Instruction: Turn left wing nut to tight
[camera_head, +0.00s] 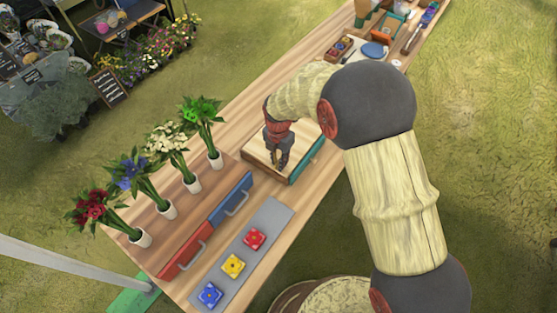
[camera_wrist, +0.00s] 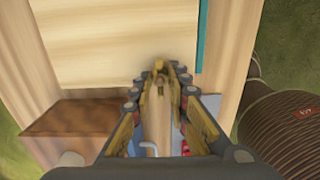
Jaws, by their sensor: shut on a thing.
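The flower press, a pale wooden board (camera_head: 258,151) with a teal strip (camera_head: 308,159) along one side, lies on the long table. Its top (camera_wrist: 110,40) fills the upper part of the wrist view. My gripper (camera_head: 279,165) points down at the board. In the wrist view its fingertips (camera_wrist: 160,78) are close together at the board's near edge. They are shut on a small brass-yellow piece, the left wing nut (camera_wrist: 159,68), mostly hidden between them. How far it is turned cannot be seen. No other wing nut can be made out.
Several flower vases (camera_head: 192,183) stand along the table's left side. Red (camera_head: 185,252) and blue (camera_head: 232,200) drawer fronts with handles are near the board. A grey tray (camera_head: 264,215) holds red, yellow and blue flower tiles. Tools lie at the far end.

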